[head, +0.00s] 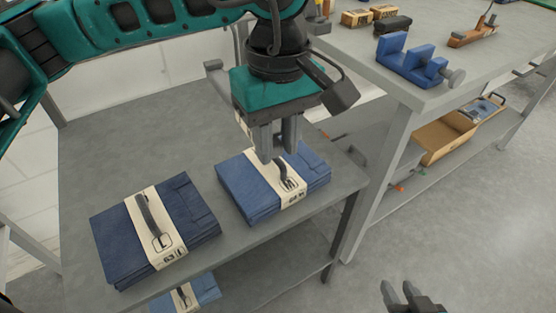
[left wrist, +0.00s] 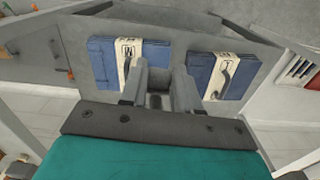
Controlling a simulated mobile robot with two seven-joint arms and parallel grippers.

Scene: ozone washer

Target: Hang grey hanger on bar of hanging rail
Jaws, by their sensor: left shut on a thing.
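My left gripper (head: 277,148) points down just above the right-hand pack of folded blue jeans (head: 248,193). In the left wrist view its two fingers (left wrist: 160,92) stand apart with a small gray piece between them. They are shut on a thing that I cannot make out. I cannot clearly identify the grey hanger or the bar of the hanging rail in either view. A thin gray upright part (head: 239,45) shows behind my left wrist. My right gripper (head: 399,292) is at the lower edge of the head view, empty, with its fingertips apart.
A second jeans pack (head: 120,240) lies on the gray table (head: 110,130), and another (head: 205,290) is below. A workbench (head: 425,95) at right bears a blue vise (head: 405,58), small boxes (head: 357,18) and a wooden plane (head: 470,36). A cardboard box (head: 440,138) lies underneath.

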